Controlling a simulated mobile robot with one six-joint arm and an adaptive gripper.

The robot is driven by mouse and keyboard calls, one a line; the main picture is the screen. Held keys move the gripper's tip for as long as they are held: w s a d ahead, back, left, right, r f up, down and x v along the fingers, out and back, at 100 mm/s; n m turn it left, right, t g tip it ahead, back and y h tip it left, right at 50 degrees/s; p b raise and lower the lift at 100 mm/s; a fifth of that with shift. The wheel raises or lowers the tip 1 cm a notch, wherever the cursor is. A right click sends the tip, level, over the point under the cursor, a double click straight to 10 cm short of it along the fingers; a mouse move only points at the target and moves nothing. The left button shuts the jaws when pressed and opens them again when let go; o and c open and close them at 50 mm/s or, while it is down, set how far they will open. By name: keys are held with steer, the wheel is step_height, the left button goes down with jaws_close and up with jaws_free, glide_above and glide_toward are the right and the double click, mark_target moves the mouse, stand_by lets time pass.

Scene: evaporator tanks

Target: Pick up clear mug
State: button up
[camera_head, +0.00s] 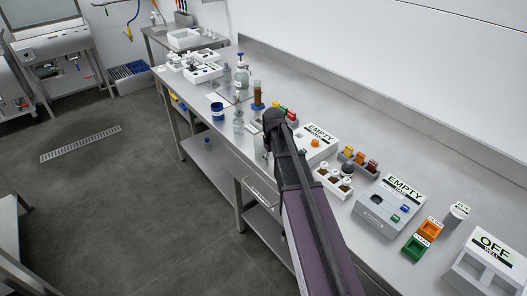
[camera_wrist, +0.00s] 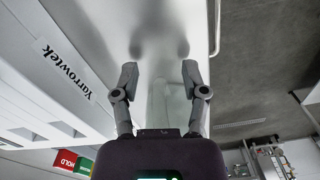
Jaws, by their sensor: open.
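My gripper (camera_wrist: 160,75) is open in the wrist view, its two grey fingers apart over a pale surface. A faint, pale, see-through shape (camera_wrist: 162,98) shows between the fingers; it may be the clear mug, but its outline is too weak to be sure. In the head view my arm reaches over the bench and hides the fingertips. A clear vessel (camera_head: 260,148) stands just left of the arm near the bench's front edge, partly hidden by it. Another clear vessel (camera_head: 238,122) stands farther left. I cannot tell which one is the mug.
A blue-labelled jar (camera_head: 217,111) stands left on the metal bench (camera_head: 283,95). A brown cylinder (camera_head: 258,94) on a blue base and a clear bottle (camera_head: 242,78) stand behind. The floor (camera_head: 130,200) left is open.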

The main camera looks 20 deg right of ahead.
jaws_close()
steer(key=shift+r, duration=0.15)
stand_by(0.5)
step_height(320, 180, up, 4)
steer(key=p, duration=0.3)
steer(key=shift+f+p, duration=0.25)
steer(key=shift+p, duration=0.15)
steer(key=s+a+r+p, duration=0.1)
steer(key=s, duration=1.5)
steer(key=shift+a, duration=0.4)
steer(key=shift+r, duration=0.2)
step_height(320, 180, up, 14)
steer(key=p, duration=1.4)
steer(key=shift+p, duration=0.35)
